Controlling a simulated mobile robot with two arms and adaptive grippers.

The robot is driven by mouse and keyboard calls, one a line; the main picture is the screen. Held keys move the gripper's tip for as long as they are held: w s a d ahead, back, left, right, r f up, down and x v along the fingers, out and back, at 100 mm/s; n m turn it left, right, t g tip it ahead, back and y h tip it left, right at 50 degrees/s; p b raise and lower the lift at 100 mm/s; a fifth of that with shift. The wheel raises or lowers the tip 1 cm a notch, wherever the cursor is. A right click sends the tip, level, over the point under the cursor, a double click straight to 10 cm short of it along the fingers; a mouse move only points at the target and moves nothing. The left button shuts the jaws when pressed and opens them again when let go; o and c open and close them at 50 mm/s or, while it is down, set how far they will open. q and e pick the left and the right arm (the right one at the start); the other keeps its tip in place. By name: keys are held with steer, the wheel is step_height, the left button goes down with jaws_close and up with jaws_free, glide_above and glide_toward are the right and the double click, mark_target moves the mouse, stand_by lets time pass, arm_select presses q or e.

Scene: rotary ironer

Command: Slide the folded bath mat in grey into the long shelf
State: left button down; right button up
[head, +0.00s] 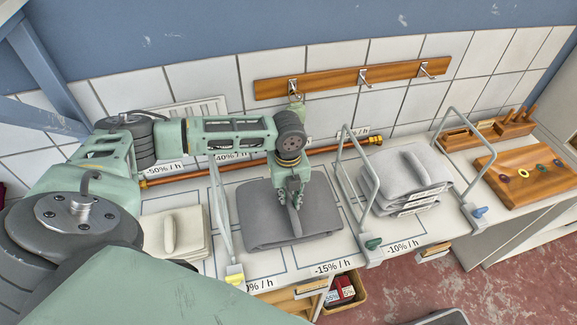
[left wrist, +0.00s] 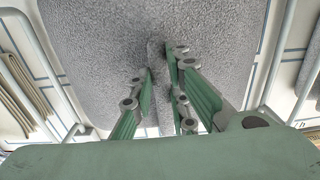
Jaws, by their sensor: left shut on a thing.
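The folded grey bath mat (head: 262,222) lies flat on, or just over, the long white shelf (head: 338,251), between two wire dividers; any small gap beneath it cannot be told. My left gripper (head: 296,203) points down on the mat and is shut on a raised fold of it. In the left wrist view a grey ridge of the mat (left wrist: 155,65) runs between the fingers of my left gripper (left wrist: 160,88). The mat's far side is partly hidden by my arm. My right gripper is not in view.
A wire divider with a yellow clip (head: 235,275) stands left of the mat, one with a green clip (head: 372,243) right. Beyond are a grey folded stack (head: 405,175) and cream folded cloth (head: 175,233). A copper pipe (head: 225,168) and hook rail (head: 330,80) run behind.

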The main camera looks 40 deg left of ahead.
arm_select(q)
steer(key=shift+f, duration=0.2)
steer(key=c, duration=1.6)
jaws_free()
steer(key=shift+f, duration=0.1)
step_height(320, 180, up, 12)
steer(key=shift+r, duration=0.1)
